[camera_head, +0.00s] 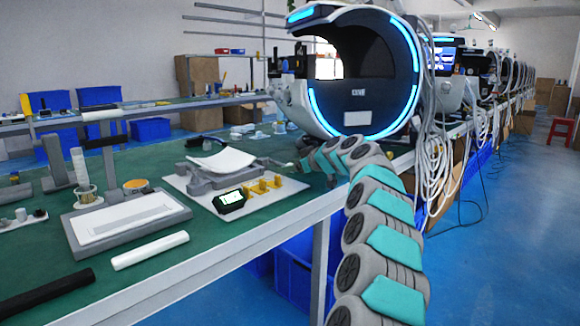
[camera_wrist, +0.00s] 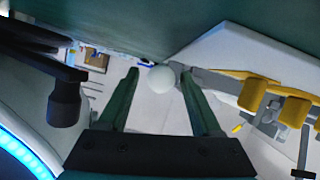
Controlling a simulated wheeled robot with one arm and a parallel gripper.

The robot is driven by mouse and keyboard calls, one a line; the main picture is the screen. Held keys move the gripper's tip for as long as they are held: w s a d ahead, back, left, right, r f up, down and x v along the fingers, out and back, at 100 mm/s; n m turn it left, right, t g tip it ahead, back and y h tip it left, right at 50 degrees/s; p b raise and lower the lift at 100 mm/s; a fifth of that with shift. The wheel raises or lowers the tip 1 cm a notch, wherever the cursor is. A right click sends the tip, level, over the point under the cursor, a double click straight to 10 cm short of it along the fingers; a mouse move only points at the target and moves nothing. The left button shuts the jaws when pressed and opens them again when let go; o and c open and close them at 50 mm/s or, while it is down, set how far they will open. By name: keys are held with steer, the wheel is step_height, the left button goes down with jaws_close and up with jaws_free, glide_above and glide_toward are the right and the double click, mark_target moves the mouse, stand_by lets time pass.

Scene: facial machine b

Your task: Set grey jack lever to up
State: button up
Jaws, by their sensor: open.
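The jack is the grey mechanism (camera_head: 205,181) on a white base plate (camera_head: 283,191) on the green bench, with a curved white plate on top. In the wrist view, a pale round knob (camera_wrist: 161,79) sits between my fingertips and appears joined to a grey bar (camera_wrist: 215,82) running right. I take this to be the jack lever; its angle is hard to judge. My gripper (camera_wrist: 162,73) is open, its two dark green fingers on either side of the knob, with gaps visible. In the head view, my arm's end is right of the jack, and the fingertips are not clear.
Yellow blocks (camera_wrist: 270,102) stand near the bar; they also show in the head view (camera_head: 263,186) beside a small black display (camera_head: 229,201). A large round machine (camera_head: 366,70) stands close behind my arm. A grey tray (camera_head: 125,219) and a white cylinder (camera_head: 150,250) lie left.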

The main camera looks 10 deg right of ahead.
jaws_close()
stand_by(0.4)
stand_by(0.9)
